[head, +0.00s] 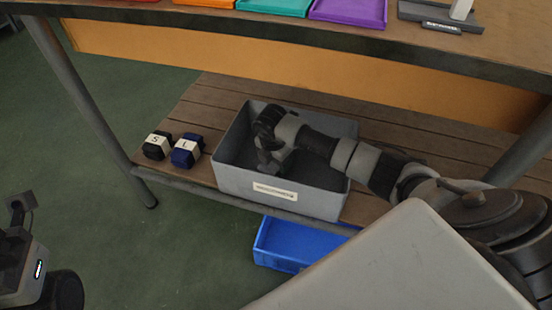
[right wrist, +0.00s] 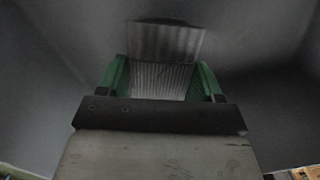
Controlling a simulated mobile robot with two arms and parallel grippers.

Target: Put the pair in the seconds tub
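A grey tub (head: 233,181) with a white label too small to read stands on the lower slatted shelf. My right gripper (head: 268,163) points down inside it. In the right wrist view, its green-padded fingers (right wrist: 161,82) are on either side of a grey ribbed sock pair (right wrist: 166,45), which fills the gap and seems gripped. The pair is hidden in the head view. Dark tub walls surround it in the wrist view. My left gripper (head: 20,203) is at the left edge, away from the shelf; its finger opening is unclear.
Two dark banded bundles, one marked S (head: 157,146) and one marked L (head: 187,150), sit left of the tub. A blue bin (head: 285,244) is on the floor below. The tabletop edge (head: 300,32) overhangs the shelf, with coloured trays (head: 348,12) on top.

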